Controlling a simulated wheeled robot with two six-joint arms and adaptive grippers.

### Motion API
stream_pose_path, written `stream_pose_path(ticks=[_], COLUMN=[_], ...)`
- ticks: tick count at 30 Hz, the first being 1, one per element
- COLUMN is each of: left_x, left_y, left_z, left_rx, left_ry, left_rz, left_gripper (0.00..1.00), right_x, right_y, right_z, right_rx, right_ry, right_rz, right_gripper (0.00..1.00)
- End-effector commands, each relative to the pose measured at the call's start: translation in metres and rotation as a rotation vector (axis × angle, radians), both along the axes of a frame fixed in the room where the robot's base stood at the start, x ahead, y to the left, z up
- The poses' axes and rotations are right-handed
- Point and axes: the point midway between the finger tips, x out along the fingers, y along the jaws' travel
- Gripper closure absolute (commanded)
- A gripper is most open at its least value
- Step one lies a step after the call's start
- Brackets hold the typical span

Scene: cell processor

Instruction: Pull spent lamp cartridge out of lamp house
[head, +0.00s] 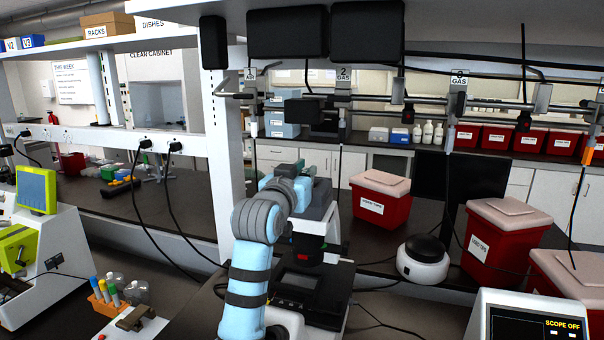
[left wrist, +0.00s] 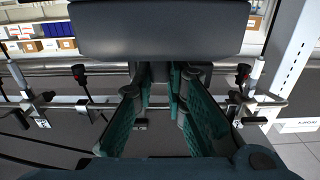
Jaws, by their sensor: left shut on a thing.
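My left arm reaches from the bottom of the head view to the back of a dark microscope (head: 318,275). Its wrist hides most of the lamp house and the fingers there. In the left wrist view my left gripper (left wrist: 158,78) has its two teal-padded fingers converging on a narrow dark piece, which I take for the spent lamp cartridge. A broad dark grey block spans the top of that view and hides what lies beyond the fingertips. I cannot tell how far the cartridge is out of the lamp house. My right gripper is not in view.
Red lidded bins (head: 381,198) stand behind and right of the microscope. A round white device with a black top (head: 423,258) is beside it. A gas rail with hanging cables (head: 400,100) runs overhead. A white shelf post (head: 222,140) stands left of the arm.

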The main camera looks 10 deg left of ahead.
Motion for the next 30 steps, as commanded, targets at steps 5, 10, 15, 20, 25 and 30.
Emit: stream_pose_path(ticks=[5,10,15,20,25,30], left_x=[0.0,0.0,0.0,0.0,0.0,0.0], left_y=[0.0,0.0,0.0,0.0,0.0,0.001], left_z=[0.009,0.014,0.034,0.048,0.049,0.049], left_rx=[0.0,0.0,0.0,-0.001,-0.001,0.0], left_ry=[-0.003,-0.004,-0.006,-0.003,-0.003,-0.003], left_rz=[0.0,0.0,0.0,0.0,0.0,0.001], left_gripper=[1.0,1.0,1.0,1.0,1.0,1.0], right_x=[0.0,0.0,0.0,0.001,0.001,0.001], right_y=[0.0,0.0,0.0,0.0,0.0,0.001], right_z=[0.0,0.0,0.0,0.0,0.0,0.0], right_rx=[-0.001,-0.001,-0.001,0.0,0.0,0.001], right_ry=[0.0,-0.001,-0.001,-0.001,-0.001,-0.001], right_rz=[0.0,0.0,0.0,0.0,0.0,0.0], right_gripper=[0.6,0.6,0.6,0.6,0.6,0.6])
